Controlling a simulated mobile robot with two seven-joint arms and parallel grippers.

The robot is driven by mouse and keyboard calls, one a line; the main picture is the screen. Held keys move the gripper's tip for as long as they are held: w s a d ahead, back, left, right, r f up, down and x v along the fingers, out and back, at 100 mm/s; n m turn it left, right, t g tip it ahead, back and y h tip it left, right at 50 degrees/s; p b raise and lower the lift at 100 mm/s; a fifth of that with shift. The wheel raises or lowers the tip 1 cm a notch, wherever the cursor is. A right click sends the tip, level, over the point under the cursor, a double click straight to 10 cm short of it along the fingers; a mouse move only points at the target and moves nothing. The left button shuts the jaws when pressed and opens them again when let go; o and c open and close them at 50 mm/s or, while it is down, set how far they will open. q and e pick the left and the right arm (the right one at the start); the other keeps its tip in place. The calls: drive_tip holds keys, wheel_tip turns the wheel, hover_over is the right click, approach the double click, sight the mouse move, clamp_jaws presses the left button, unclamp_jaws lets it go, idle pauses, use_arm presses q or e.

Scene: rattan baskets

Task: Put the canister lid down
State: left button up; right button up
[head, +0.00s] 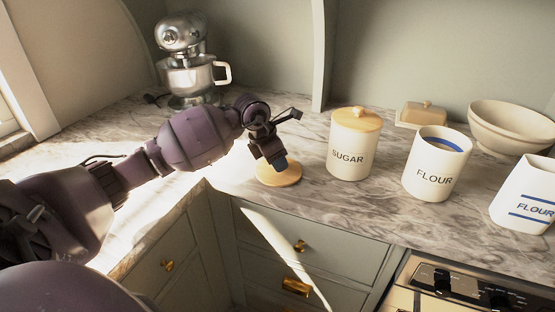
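The round wooden canister lid (280,178) is at the counter's front edge, near the inner corner, and looks flat. My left gripper (279,163) points down right over it and hides its middle and any knob. I cannot tell whether the fingers are closed on the lid, or whether the lid rests fully on the marble. The FLOUR canister (431,173) stands upright with its top open. The SUGAR canister (349,156) stands upright with a wooden lid (357,120) on it. My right gripper is not in view.
The marble counter (315,188) is clear between the lid and the SUGAR canister. A silver stand mixer (187,60) is at the back left. A butter dish (421,115), a cream bowl (510,130) and a white FLOUR bag (525,197) are at right. A stove (450,285) is at lower right.

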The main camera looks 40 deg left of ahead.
use_arm(q)
drive_tip(key=o, duration=0.4)
drive_tip(key=shift+r, duration=0.25)
drive_tip(key=p+v, duration=0.1)
drive_tip(key=v, duration=1)
drive_tip(key=shift+r, duration=0.4)
drive_tip(key=shift+s+a, duration=0.1)
